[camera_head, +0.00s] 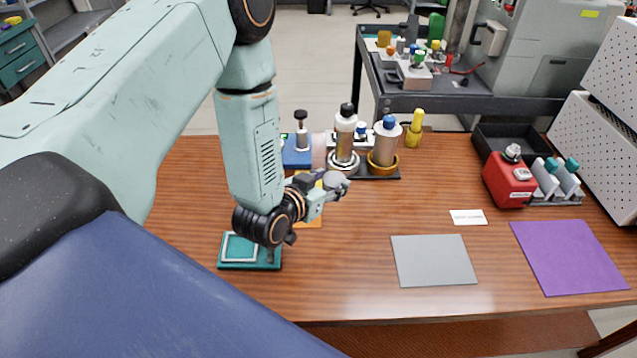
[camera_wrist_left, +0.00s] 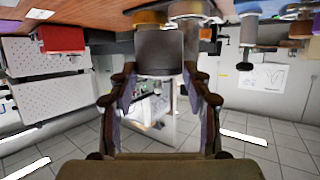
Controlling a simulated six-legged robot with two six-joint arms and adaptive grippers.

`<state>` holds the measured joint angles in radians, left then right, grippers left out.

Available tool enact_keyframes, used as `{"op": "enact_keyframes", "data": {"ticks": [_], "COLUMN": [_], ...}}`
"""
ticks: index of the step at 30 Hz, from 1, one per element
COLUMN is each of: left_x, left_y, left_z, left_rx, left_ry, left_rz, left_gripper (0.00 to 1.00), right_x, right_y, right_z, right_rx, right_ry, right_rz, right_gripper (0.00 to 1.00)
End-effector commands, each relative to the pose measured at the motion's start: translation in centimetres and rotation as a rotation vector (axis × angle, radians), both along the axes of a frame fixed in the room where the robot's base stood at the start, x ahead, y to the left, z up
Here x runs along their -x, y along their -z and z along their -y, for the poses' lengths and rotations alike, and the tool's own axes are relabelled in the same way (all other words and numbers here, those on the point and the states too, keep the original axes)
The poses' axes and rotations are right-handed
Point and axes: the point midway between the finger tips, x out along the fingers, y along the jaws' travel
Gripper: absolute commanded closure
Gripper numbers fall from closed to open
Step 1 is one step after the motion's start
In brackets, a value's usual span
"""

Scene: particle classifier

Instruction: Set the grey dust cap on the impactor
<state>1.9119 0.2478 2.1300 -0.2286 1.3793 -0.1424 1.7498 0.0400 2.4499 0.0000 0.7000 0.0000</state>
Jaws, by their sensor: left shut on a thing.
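My left gripper (camera_head: 322,190) is shut on the grey dust cap (camera_head: 336,181) and holds it above the table. In the left wrist view the cap (camera_wrist_left: 160,54) shows as a grey block between the fingers. Two upright cylinders stand on a black base just behind the gripper: a metal one with a black top (camera_head: 346,135) and a pale one with a blue top and yellow base ring (camera_head: 386,145). I cannot tell for certain which is the impactor. The cap is apart from both in the head view. My right gripper is out of view.
A blue stand with a black-topped post (camera_head: 298,150) is left of the cylinders, a yellow bottle (camera_head: 415,130) right. A teal tray (camera_head: 232,265) lies below my wrist. A grey mat (camera_head: 433,272), purple mat (camera_head: 568,258) and red box (camera_head: 508,180) are right. The table's middle is clear.

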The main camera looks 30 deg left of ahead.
Motion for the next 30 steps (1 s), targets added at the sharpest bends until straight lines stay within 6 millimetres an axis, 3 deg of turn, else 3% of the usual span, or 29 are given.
{"op": "enact_keyframes", "data": {"ticks": [8,18,20,25,30], "left_x": [2.5,7.0,7.7,8.9,9.2], "left_y": [-1.5,-3.9,-4.1,-4.4,-4.6], "left_z": [3.0,6.8,7.2,7.9,8.1], "left_rx": [0.006,0.000,-0.001,-0.002,-0.001], "left_ry": [0.333,0.744,0.793,0.876,0.903], "left_rz": [0.006,0.010,0.008,0.002,-0.001], "left_gripper": [0.72,0.72,0.72,0.72,0.72], "right_x": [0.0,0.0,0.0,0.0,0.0], "right_y": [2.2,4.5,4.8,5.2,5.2], "right_z": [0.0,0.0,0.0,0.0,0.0], "right_rx": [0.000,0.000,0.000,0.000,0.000], "right_ry": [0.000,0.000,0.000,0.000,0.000], "right_rz": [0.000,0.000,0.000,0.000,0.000], "right_gripper": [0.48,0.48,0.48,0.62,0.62]}}
